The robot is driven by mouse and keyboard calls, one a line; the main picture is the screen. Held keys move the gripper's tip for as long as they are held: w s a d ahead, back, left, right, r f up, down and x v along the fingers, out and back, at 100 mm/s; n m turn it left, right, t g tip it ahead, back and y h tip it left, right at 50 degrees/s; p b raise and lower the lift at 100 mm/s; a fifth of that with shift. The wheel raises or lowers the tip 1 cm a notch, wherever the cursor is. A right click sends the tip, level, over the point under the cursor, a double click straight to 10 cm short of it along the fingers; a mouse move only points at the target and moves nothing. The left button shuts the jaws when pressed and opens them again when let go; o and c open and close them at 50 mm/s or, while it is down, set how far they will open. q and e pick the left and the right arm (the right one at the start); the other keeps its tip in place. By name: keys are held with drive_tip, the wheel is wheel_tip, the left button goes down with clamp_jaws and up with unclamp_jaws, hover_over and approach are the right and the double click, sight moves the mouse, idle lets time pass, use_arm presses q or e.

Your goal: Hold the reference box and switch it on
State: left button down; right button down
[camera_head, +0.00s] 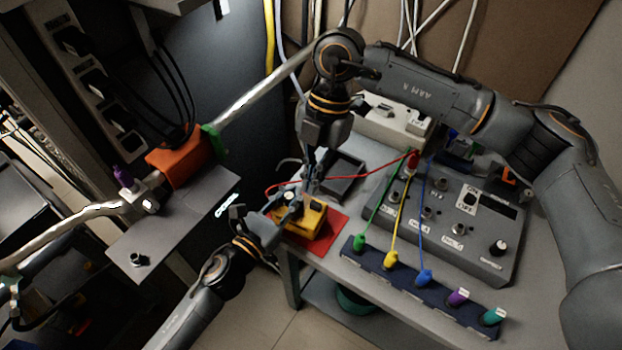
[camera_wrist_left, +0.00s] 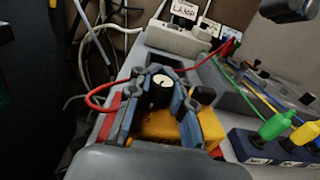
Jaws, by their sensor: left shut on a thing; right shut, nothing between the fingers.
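The reference box is a small yellow box (camera_head: 312,219) on a red mat (camera_head: 325,238) at the table's left end. A dark knob with a light top (camera_wrist_left: 161,88) shows on it in the left wrist view. My left gripper (camera_head: 278,212) comes in from the lower left and is shut on the yellow box, its fingers on either side. My right gripper (camera_head: 309,184) points down from above, shut and empty, its tips just over the box by the knob. I cannot tell whether they touch it. The box's switch position is too small to tell.
A grey control panel (camera_head: 440,215) fills the table's right. A dark blue block (camera_head: 400,278) holds several coloured plugs along the front edge. A red cable (camera_head: 345,180) runs from near the box to the panel. A white power strip (camera_head: 392,122) labelled LAMP stands behind.

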use_arm(q)
drive_tip(key=c, duration=1.1)
unclamp_jaws()
